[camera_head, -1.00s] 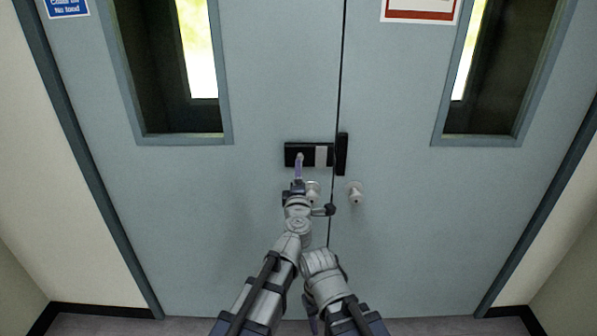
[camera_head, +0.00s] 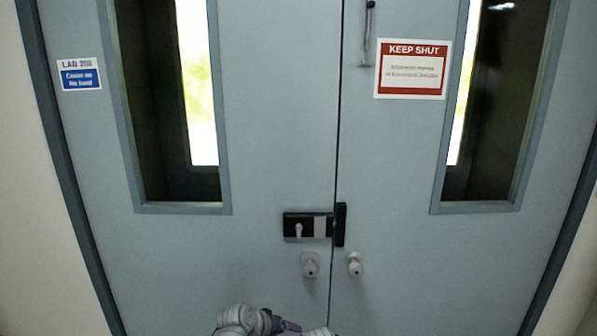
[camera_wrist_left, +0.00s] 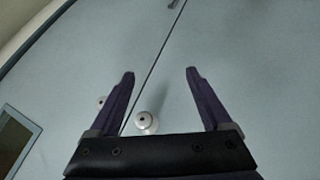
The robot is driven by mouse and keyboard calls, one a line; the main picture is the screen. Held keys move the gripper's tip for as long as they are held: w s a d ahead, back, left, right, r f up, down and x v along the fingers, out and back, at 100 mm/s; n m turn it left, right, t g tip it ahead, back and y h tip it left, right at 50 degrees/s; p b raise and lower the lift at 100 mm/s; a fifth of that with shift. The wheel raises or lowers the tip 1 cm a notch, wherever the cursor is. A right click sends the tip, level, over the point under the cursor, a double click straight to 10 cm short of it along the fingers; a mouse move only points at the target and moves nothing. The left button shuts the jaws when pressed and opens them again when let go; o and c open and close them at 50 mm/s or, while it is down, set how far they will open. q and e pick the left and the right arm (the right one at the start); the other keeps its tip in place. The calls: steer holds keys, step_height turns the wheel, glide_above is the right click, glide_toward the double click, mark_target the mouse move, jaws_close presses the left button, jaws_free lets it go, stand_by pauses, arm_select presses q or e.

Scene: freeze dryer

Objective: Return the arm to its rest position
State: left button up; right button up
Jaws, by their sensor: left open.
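My left arm shows only as a small part at the bottom edge of the head view, with a purple finger of my left gripper (camera_head: 290,326) below the door knobs. In the left wrist view, my left gripper (camera_wrist_left: 159,74) is open, its two dark purple fingers spread apart with nothing between the tips. A round white door knob (camera_wrist_left: 146,122) shows between the fingers, beyond them. My right gripper cannot be made out in either view.
Grey-blue double doors (camera_head: 270,130) fill the view and look closed. A black lock (camera_head: 305,225) with a small pale lever spans the seam. Two pale knobs (camera_head: 310,265) (camera_head: 355,263) sit below it. A "KEEP SHUT" sign (camera_head: 412,69) is on the right door.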

arm_select(q)
steer(key=s+a+f+g+y, duration=0.3)
steer(key=s+a, duration=0.3)
steer(key=a, duration=0.1)
steer(key=s+a+f+g+y, duration=0.2)
steer(key=s+a+g, duration=0.1)
steer(key=s+a, duration=0.3)
steer(key=s+d+r+m+y+p, duration=0.1)
steer(key=s+d+r+m+p, duration=0.3)
steer(key=d, duration=0.7)
steer(key=shift+s+r+g+p, duration=0.4)
steer(key=shift+s+r+p, duration=0.4)
steer(key=shift+r+p, duration=0.2)
steer(key=shift+d, duration=0.1)
